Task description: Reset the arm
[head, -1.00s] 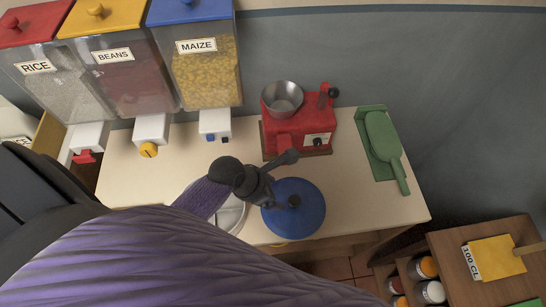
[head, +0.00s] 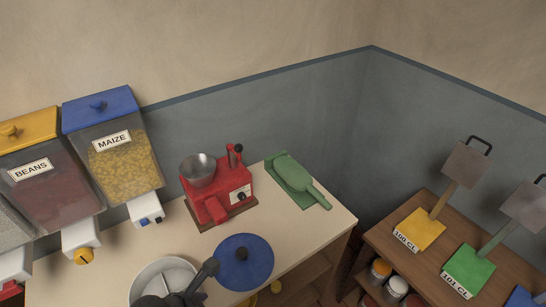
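My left gripper (head: 206,283) is at the bottom edge of the head view, in front of a white round pan (head: 138,286) and left of the blue round lid (head: 243,262). One dark finger points up and right, and part of the other shows below it, apart from it. Nothing shows between them. The rest of this arm is cut off by the frame. My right gripper is not in view.
Behind stand the red mill (head: 217,193) with a metal bowl, a green scoop (head: 293,178), and the maize (head: 112,150) and beans (head: 50,185) dispensers. A wooden shelf (head: 385,238) with labelled yellow and green pieces is at right. The counter's right end is mostly clear.

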